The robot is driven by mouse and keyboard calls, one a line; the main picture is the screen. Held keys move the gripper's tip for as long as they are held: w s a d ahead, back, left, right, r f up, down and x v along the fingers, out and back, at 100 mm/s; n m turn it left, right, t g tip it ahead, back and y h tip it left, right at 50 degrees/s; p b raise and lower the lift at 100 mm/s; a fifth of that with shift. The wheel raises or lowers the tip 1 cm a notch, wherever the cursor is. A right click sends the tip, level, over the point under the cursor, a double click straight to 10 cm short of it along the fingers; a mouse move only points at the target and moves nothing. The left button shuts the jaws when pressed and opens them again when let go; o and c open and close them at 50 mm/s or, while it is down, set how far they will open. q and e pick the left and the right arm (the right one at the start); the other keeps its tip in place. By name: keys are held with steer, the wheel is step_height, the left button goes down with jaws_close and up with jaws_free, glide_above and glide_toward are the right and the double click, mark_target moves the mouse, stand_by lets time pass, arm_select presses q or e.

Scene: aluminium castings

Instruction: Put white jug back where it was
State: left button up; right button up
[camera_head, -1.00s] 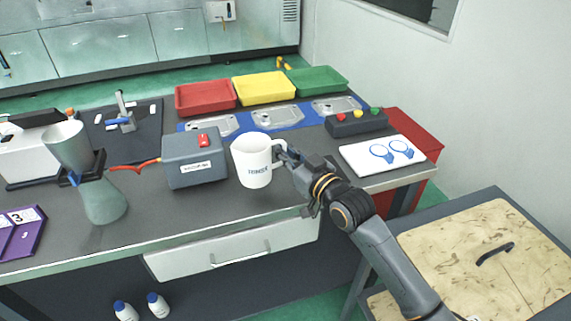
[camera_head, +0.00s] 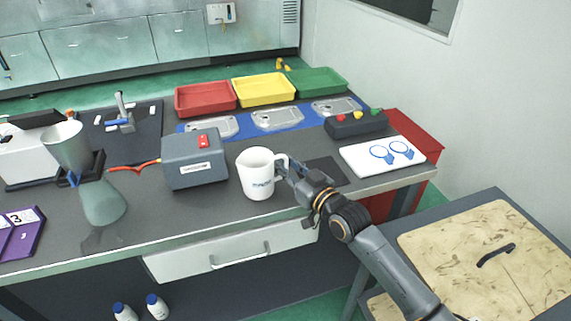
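The white jug (camera_head: 257,176) is upright near the middle of the bench, in front and to the right of the grey box. I cannot tell whether the jug's base touches the bench. A dark square mat (camera_head: 326,172) lies on the bench to the right of the jug, partly behind my gripper. My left gripper is not in view.
The grey box (camera_head: 194,160) with a red switch stands close left of the jug. A grey-green hourglass-shaped vessel (camera_head: 103,204) stands further left. A button box (camera_head: 356,124) and white board (camera_head: 383,156) are at right. Red, yellow and green trays line the back.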

steer(key=shift+r, duration=0.15)
steer(key=v, duration=1.2)
